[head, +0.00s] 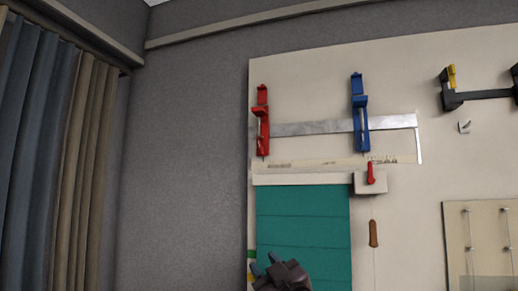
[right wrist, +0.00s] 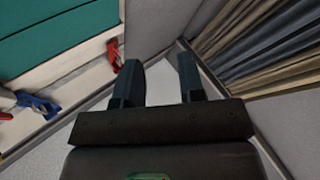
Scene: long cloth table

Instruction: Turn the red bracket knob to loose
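The red knob (head: 370,172) sits upright on a pale bracket block (head: 369,184) at the right end of a white rail (head: 302,179). The rail runs along the top of a teal panel (head: 303,235). My right gripper (head: 264,263) is low in the head view, in front of the panel's lower left, well below and left of the knob. In the right wrist view its two fingers (right wrist: 158,72) stand apart with nothing between them. Red and blue parts show left of them there; I cannot tell whether one is the knob. My left gripper is not in view.
A red clamp (head: 262,122) and a blue clamp (head: 360,115) hang on the board with a metal square (head: 310,128). A wooden pull (head: 374,234) hangs on a cord below the bracket. A dark clamp (head: 480,95) is upper right. Curtains (head: 55,150) hang at left.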

